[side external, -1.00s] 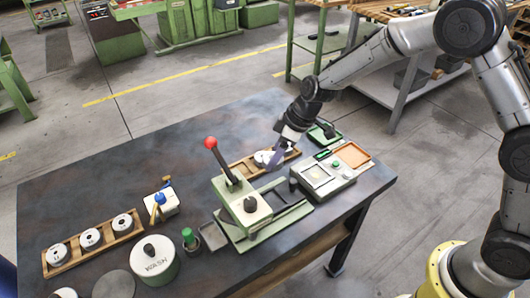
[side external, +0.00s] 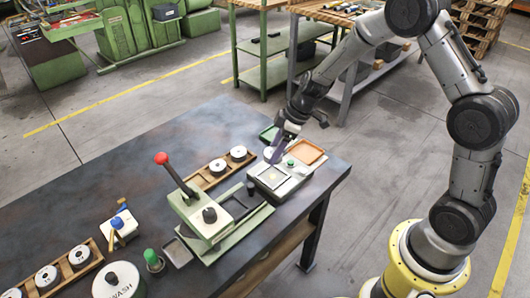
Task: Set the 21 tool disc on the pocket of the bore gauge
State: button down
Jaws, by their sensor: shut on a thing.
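My gripper (side external: 274,157), with purple-grey fingers, is shut on a white disc (side external: 269,152) just above the back left of the bore gauge. The fingers hide part of this disc, and its number is too small to read. The bore gauge looks to be the pale grey-green box (side external: 284,183) right of the press, with a light square pocket (side external: 271,178) on top. The disc is apart from that pocket, behind it in the picture. Two other white discs (side external: 217,167) (side external: 238,153) sit in a wooden rack (side external: 205,182) to the left.
A green press with a red-knobbed lever (side external: 161,158) stands left of the gauge. An orange tray (side external: 305,151) and a green knob (side external: 291,162) are close to the gripper. A second disc rack (side external: 62,274) and a WASH pot (side external: 118,282) stand front left. The back left tabletop is clear.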

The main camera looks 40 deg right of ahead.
jog(key=shift+f, duration=3.6)
grip_release()
